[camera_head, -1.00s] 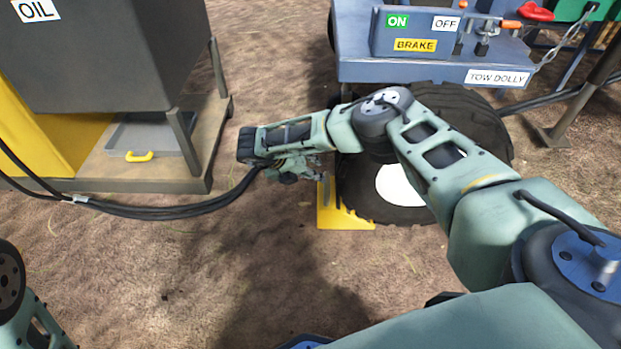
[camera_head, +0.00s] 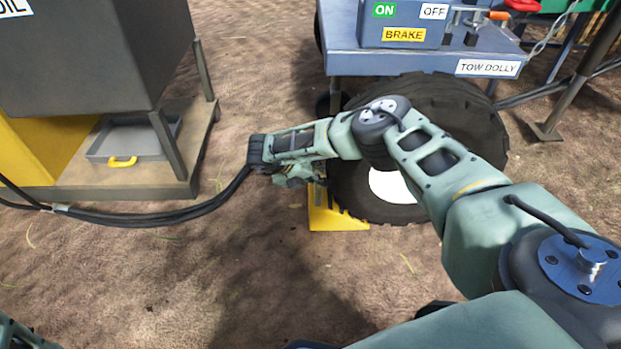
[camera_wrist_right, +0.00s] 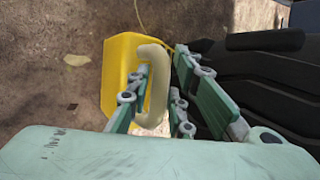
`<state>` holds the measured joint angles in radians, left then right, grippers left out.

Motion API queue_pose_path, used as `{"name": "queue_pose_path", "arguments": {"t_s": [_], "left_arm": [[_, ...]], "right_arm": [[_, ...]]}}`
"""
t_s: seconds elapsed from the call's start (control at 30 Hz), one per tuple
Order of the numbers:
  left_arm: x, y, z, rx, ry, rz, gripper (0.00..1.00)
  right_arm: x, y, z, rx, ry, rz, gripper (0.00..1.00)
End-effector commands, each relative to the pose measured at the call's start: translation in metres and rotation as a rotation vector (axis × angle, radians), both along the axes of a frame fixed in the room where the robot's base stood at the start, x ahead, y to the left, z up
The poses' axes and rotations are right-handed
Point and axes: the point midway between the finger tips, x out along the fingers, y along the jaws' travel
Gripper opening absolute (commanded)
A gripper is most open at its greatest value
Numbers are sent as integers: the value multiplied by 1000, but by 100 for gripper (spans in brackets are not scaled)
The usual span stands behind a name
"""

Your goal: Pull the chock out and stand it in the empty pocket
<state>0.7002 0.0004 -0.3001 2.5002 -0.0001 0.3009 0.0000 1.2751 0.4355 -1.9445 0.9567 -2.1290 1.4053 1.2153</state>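The yellow chock (camera_head: 337,218) sits on the ground against the left side of the dolly's black tyre (camera_head: 440,110). In the right wrist view the chock (camera_wrist_right: 118,70) shows with a pale, bent handle (camera_wrist_right: 153,85). My right gripper (camera_head: 305,172) is beside the chock, partly covering it in the head view. In the right wrist view my right gripper's fingers (camera_wrist_right: 160,85) stand apart on either side of the handle; firm contact cannot be seen. My left gripper is out of view. No empty pocket can be made out.
The blue tow dolly (camera_head: 400,62) with its brake panel stands behind the tyre. At left are a dark oil tank (camera_head: 95,50), a grey tray (camera_head: 135,140) with a yellow handle, and a black hose (camera_head: 150,217) along the ground. Bare ground lies in front.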

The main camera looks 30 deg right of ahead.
Motion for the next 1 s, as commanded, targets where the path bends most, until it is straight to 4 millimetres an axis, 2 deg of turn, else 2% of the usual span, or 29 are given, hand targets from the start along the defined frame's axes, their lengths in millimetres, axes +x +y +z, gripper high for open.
{"name": "queue_pose_path", "arguments": {"t_s": [0.23, 0.47, 1.0], "left_arm": [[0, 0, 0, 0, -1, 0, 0], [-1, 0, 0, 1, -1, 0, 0], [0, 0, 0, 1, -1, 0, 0]], "right_arm": [[0, 0, 0, 0, 0, 0, 20], [0, 0, 0, 0, 0, 0, 1], [0, 1, 0, 2, -1, 0, 0]]}}
